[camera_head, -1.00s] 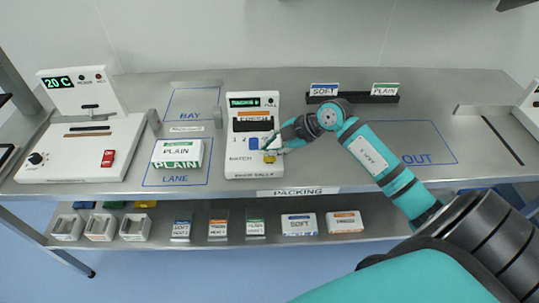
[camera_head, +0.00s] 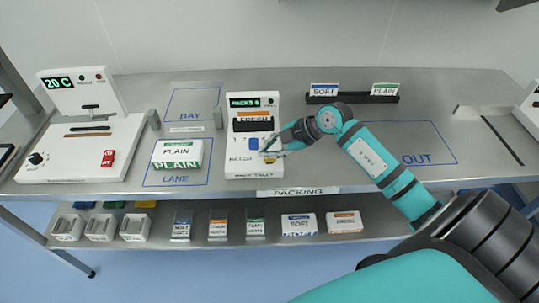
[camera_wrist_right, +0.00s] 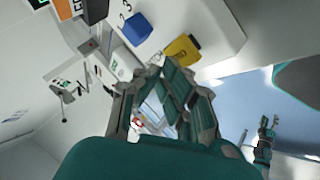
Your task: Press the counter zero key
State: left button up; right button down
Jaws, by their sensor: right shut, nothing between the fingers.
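The white counter unit (camera_head: 240,168) stands on the bench, with a small lit green display (camera_head: 245,102) at its top. Its blue key (camera_head: 252,144) and its yellow key (camera_head: 268,158) are on the lower right of its face; the yellow one is largely covered by my gripper in the head view. Both show in the right wrist view, the blue key (camera_wrist_right: 135,30) and the yellow key (camera_wrist_right: 182,49). My right gripper (camera_head: 267,149) is shut and empty, its tips close to the yellow key. I cannot tell whether they touch.
A white machine (camera_head: 85,150) stands at the left of the bench. A boxed PLAIN pack (camera_head: 178,153) lies in the LANE area left of the counter. A dark rack (camera_head: 352,99) with two cards stands behind. The OUT area looks bare.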

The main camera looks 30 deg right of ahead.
jog(key=shift+f+b, duration=0.35)
jog(key=shift+f, duration=0.55)
dwell(0.8)
jog(key=shift+r+p, duration=1.3)
jog(key=shift+p, duration=0.1)
notch_tip(320, 180, up, 5)
jog(key=p, duration=0.5)
jog(key=shift+r, duration=0.1)
dwell(0.4)
